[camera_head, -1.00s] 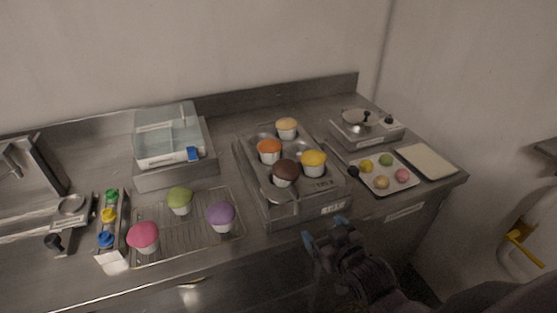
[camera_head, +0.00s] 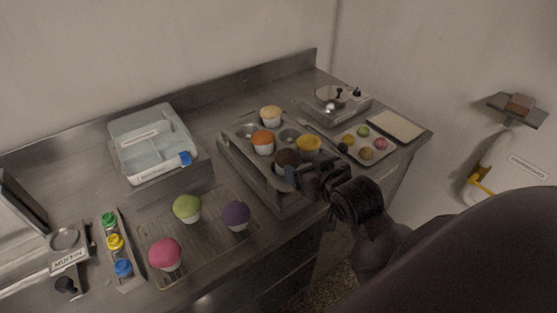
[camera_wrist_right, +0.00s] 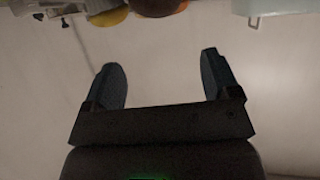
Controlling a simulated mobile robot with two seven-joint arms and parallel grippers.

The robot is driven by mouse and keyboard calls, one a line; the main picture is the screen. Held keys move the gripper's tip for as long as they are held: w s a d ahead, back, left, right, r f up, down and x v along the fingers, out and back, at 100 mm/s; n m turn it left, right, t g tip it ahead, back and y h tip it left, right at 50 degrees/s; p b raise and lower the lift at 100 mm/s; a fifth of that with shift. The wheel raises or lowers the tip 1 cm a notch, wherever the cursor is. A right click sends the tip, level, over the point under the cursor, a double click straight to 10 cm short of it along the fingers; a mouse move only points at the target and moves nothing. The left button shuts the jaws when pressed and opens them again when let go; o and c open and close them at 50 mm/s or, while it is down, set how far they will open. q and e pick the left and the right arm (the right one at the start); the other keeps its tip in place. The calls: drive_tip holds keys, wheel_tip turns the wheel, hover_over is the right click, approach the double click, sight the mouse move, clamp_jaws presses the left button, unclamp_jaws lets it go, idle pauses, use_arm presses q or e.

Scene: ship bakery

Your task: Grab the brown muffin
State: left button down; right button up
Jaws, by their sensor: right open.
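The brown muffin (camera_head: 286,160) sits in the front of the muffin tin (camera_head: 236,157), beside a yellow muffin (camera_head: 308,145) and in front of an orange one (camera_head: 263,142). My right gripper (camera_head: 301,178) is just in front of the brown muffin, close to its right side; I cannot tell whether they touch. In the right wrist view its two fingers (camera_wrist_right: 160,82) are spread with nothing between them. The brown muffin (camera_wrist_right: 157,7) shows there at the top edge, beyond the fingertips and cut off. My left gripper is not in view.
A wire rack (camera_head: 205,248) with green, purple and pink muffins stands to the left. A tan muffin (camera_head: 270,115) is at the back of the tin. A small tray (camera_head: 383,155) of macarons, a white board (camera_head: 396,125) and a scale (camera_head: 345,111) lie to the right.

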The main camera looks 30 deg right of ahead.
sight(291, 160)
drive_tip(key=shift+g, duration=0.4)
drive_tip(key=shift+s+f+p+x, duration=0.1)
drive_tip(key=shift+f+p+x, duration=0.05)
drive_tip(key=shift+x, duration=1.65)
drive_tip(key=shift+s+f+p+x, duration=0.1)
drive_tip(key=shift+f+x, duration=0.05)
drive_tip(key=shift+x, duration=1.6)
drive_tip(key=shift+s+f+p+x, duration=0.1)
drive_tip(key=shift+f+p+x, duration=0.1)
drive_tip(key=shift+x, duration=1.6)
drive_tip(key=shift+d, duration=0.15)
drive_tip(key=c, duration=0.4)
